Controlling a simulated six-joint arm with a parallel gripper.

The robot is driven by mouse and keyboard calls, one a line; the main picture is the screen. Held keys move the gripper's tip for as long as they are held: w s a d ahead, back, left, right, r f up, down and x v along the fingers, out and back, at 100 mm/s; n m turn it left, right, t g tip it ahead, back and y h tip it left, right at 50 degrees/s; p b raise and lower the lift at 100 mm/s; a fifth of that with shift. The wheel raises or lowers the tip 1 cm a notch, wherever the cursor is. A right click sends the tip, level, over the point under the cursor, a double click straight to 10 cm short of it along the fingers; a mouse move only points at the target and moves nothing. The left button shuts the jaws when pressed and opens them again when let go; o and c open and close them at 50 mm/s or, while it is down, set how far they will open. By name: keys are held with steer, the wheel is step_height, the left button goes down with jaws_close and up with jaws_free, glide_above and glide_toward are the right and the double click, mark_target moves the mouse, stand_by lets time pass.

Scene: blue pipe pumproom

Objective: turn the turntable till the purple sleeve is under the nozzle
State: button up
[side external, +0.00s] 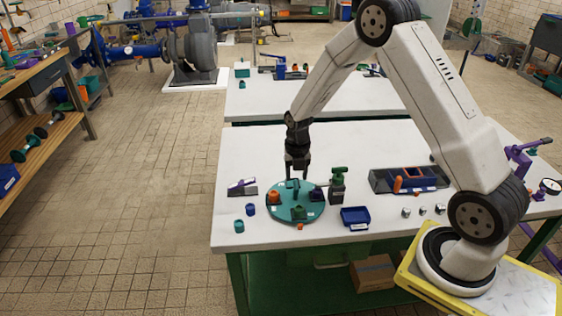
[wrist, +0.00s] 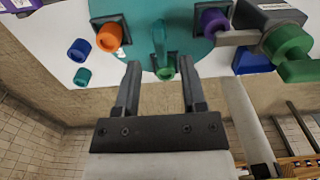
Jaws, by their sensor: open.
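The teal turntable (side external: 291,215) lies flat on the white bench and also shows in the wrist view (wrist: 165,12). On it are an orange sleeve (wrist: 109,38), a purple sleeve (wrist: 213,20) and a green sleeve (wrist: 165,72), each on a dark holder. A teal peg (wrist: 159,38) stands on the disc. The nozzle stand (side external: 337,190) with a green top is right of the disc; its grey arm (wrist: 236,38) reaches close to the purple sleeve. I cannot tell whether they line up. My gripper (side external: 297,172) is open above the disc, fingers (wrist: 159,66) pointing down, apart.
A blue tray (side external: 355,217) sits right of the turntable. A blue ring (side external: 250,210) and a teal ring (side external: 239,226) lie to its left, near a grey block with a purple part (side external: 242,188). A dark tray (side external: 410,180) and small metal pieces are farther right.

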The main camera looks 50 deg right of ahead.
mark_target(296, 184)
steer(key=shift+r, duration=2.35)
steer(key=shift+s+a+r+m, duration=0.3)
steer(key=shift+a+r+m, duration=0.1)
steer(key=shift+m, duration=0.3)
steer(key=s+a+r+m+t, duration=0.1)
steer(key=s+a+r+m, duration=0.2)
steer(key=m, duration=0.9)
steer(key=s+a+r+m+t, duration=0.1)
steer(key=s+a+r+m, duration=0.1)
steer(key=s+a+m, duration=0.6)
steer(key=s+m, duration=0.3)
steer(key=m, duration=0.2)
steer(key=shift+s+r+m+t, duration=0.3)
steer(key=shift+s+r, duration=0.1)
